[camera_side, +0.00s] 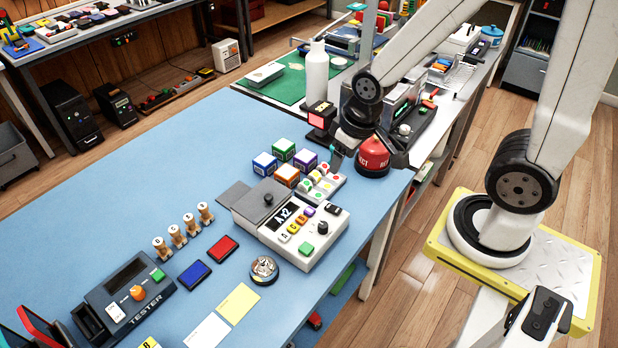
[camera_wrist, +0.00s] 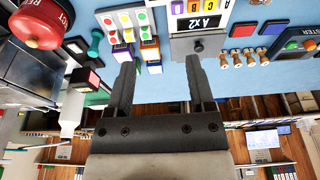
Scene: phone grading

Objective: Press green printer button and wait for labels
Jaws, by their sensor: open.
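The label printer (camera_side: 262,232) is a pale box on the blue table, with a dark display reading "A x2", coloured buttons, a black knob and a grey plate at its back left. Its green button (camera_side: 306,249) is at the front, uncovered. The printer also shows at the top of the wrist view (camera_wrist: 206,45), where its front edge is cut off. I see no printed label that I can make out. My gripper (camera_wrist: 162,62) is open and empty, above the table beyond the printer, near the red reject dome (camera_side: 374,155), and apart from the green button.
Several coloured cubes (camera_side: 283,149) and a tray of coloured buttons (camera_side: 320,188) stand behind the printer. Wooden stamps (camera_side: 178,235), red (camera_side: 221,249) and blue (camera_side: 194,275) pads, a round disc (camera_side: 264,270) and the tester (camera_side: 125,295) lie to the left and front.

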